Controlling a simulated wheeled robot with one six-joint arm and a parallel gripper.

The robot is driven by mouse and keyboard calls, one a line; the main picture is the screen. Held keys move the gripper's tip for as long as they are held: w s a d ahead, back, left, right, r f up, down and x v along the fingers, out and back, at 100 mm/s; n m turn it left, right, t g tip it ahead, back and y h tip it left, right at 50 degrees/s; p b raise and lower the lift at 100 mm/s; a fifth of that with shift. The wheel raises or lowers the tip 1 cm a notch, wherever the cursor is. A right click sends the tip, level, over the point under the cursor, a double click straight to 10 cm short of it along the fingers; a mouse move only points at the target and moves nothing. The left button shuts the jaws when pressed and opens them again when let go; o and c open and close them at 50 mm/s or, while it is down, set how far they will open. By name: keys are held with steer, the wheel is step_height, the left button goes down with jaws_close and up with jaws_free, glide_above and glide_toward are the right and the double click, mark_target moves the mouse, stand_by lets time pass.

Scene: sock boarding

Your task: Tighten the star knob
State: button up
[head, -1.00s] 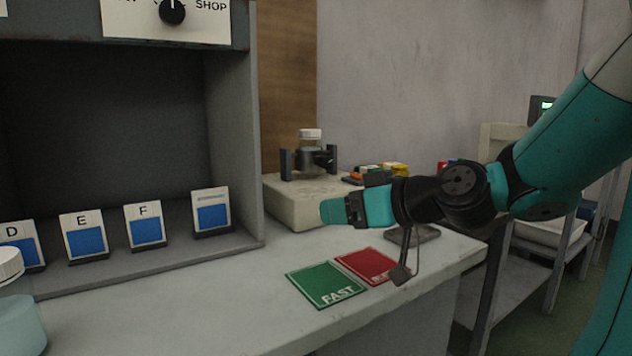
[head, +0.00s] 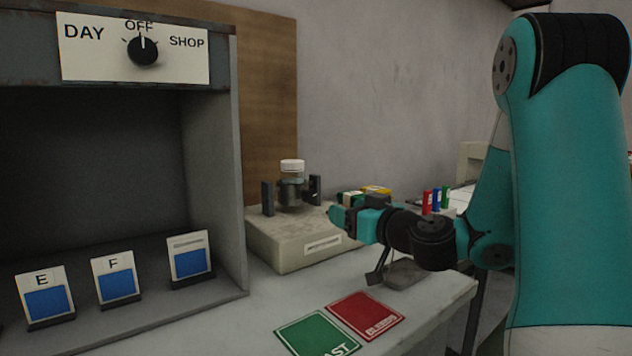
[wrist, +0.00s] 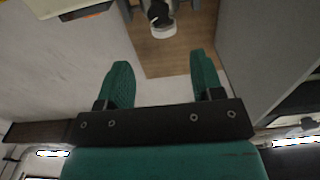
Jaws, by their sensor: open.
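A pale box-shaped machine (head: 285,243) stands on the bench, with two dark upright clamp posts on top. A jar with a white lid (head: 292,166) is held upright between the posts. In the wrist view the white lid (wrist: 163,29) shows at the top centre, beyond my fingers. I cannot make out a star knob in either view; it may be too small or hidden at the clamp. My gripper (head: 333,215) is at the machine's right side, lower than the jar and apart from it. Its two green fingers (wrist: 162,75) are spread, with nothing between them.
A grey cabinet (head: 213,150) with a dial panel (head: 135,48) stands to the left, holding cards with blue fronts. A green card (head: 316,336) and a red card (head: 366,316) lie on the bench in front. Several coloured items stand behind my gripper.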

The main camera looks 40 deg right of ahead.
mark_target(312, 198)
steer(key=w+p, duration=0.9)
steer(key=w, duration=0.2)
steer(key=shift+a+r, duration=0.1)
steer(key=shift+a, duration=0.05)
steer(key=shift+w+f+p, duration=0.2)
steer(key=shift+w+p, duration=0.2)
steer(key=shift+w, duration=0.1)
steer(key=c, duration=0.9)
steer(key=shift+m, duration=0.3)
